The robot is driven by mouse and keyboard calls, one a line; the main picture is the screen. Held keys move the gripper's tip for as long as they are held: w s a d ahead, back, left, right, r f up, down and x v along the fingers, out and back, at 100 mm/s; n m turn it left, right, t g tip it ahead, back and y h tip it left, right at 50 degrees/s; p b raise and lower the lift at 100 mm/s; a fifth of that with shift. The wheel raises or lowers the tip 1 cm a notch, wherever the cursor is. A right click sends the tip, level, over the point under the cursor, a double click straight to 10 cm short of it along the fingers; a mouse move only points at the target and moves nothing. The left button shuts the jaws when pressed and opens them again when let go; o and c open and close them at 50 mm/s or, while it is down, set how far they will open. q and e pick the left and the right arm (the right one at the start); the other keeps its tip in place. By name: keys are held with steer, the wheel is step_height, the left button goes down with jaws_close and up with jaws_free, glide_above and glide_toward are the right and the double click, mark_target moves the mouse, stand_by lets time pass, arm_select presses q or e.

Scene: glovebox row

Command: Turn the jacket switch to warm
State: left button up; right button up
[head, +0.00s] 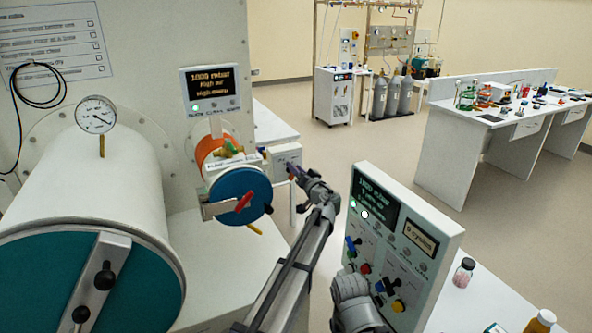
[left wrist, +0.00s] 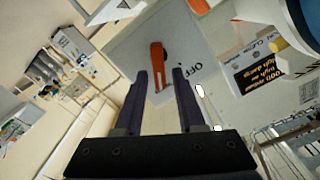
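The jacket switch shows in the left wrist view as an orange lever (left wrist: 158,56) on a grey panel face, with the lettering OFF to its right. The lever lies ahead of and between the two dark fingers of my left gripper (left wrist: 160,85), which stand apart with a gap around its near end. I cannot tell whether they touch it. In the head view my left gripper (head: 295,171) is at the right side of a small grey box (head: 283,154) beside the small chamber. The lever is hidden there. My right gripper does not show clearly; only a grey arm part is visible at the bottom.
A control panel (head: 402,228) with several knobs stands right of my left arm. The small chamber with a blue door (head: 230,190) and the large white cylinder (head: 100,190) are to the left. A pink-filled jar (head: 463,275) stands at right. Floor behind is clear.

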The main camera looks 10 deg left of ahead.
arm_select(q)
steer(key=shift+o, duration=0.2)
steer(key=v, duration=0.7)
steer(key=shift+s+d, duration=0.2)
steer(key=shift+s, duration=0.15)
stand_by(0.4)
